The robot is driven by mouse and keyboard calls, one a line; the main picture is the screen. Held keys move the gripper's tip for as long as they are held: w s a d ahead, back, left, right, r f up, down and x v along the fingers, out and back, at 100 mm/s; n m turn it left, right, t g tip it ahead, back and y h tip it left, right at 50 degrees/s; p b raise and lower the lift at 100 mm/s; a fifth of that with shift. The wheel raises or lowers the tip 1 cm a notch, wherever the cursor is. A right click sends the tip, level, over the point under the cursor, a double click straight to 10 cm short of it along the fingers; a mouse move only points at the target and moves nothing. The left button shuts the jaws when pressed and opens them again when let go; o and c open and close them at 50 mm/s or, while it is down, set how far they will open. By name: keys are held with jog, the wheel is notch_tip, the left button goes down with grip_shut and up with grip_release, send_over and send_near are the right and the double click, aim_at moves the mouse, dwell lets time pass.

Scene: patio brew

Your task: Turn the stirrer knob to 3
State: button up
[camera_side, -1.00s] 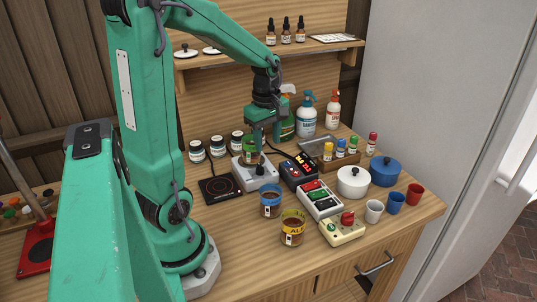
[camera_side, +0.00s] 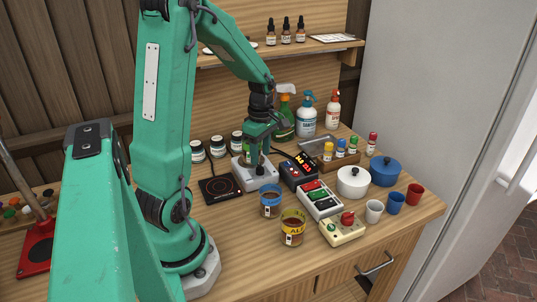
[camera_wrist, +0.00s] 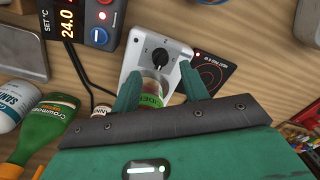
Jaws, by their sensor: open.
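The stirrer is a pale box (camera_side: 262,184) on the bench, with a jar on its rear part. In the wrist view its white top (camera_wrist: 137,54) carries a black knob (camera_wrist: 160,57) with dial marks; the digits are too small to read. My gripper (camera_wrist: 160,72) is open, with a finger on either side and the knob just beyond the fingertips. The jar with a green label (camera_wrist: 152,92) shows between the fingers, nearer the palm. In the side view my gripper (camera_side: 259,168) is low over the stirrer and hides its knob; contact cannot be told.
A black hot plate (camera_side: 220,188) lies left of the stirrer. A controller with lit digits (camera_side: 299,170) stands close on its right. A blue-banded jar (camera_side: 270,204) and a yellow-banded jar (camera_side: 292,228) stand in front. Spray bottles stand behind.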

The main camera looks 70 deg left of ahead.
aim_at(260, 165)
jog(key=shift+s+f, duration=0.1)
jog(key=shift+f, duration=2.2)
grip_shut()
